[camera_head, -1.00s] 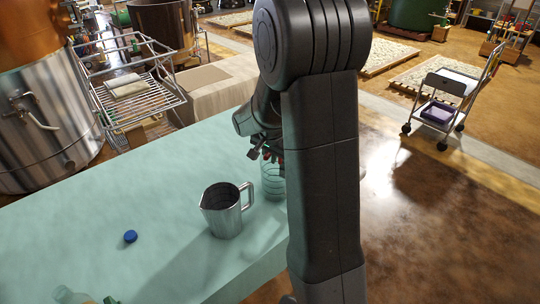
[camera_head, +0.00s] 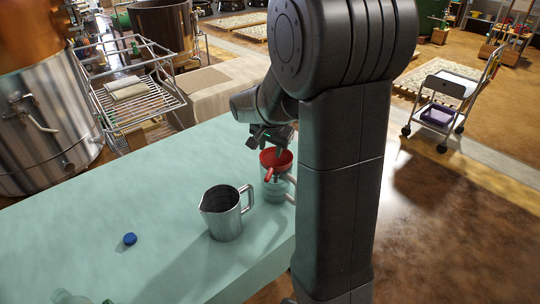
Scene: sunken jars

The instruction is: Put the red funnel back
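The red funnel (camera_head: 282,161) sits at the mouth of a clear glass jar (camera_head: 272,192) near the table's right edge, wide side up. A red tab (camera_head: 269,175) shows at its front left. My gripper (camera_head: 271,144) is just above the funnel, and one dark fingertip reaches down at its bowl. I cannot tell whether it touches or grips the funnel. My own arm hides part of the area to the right of the jar.
A metal jug (camera_head: 222,216) with a handle stands just left of the jar. A blue cap (camera_head: 130,239) and a clear bottle (camera_head: 68,297) lie further left on the pale green table (camera_head: 110,195). A wire rack (camera_head: 135,90) stands behind.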

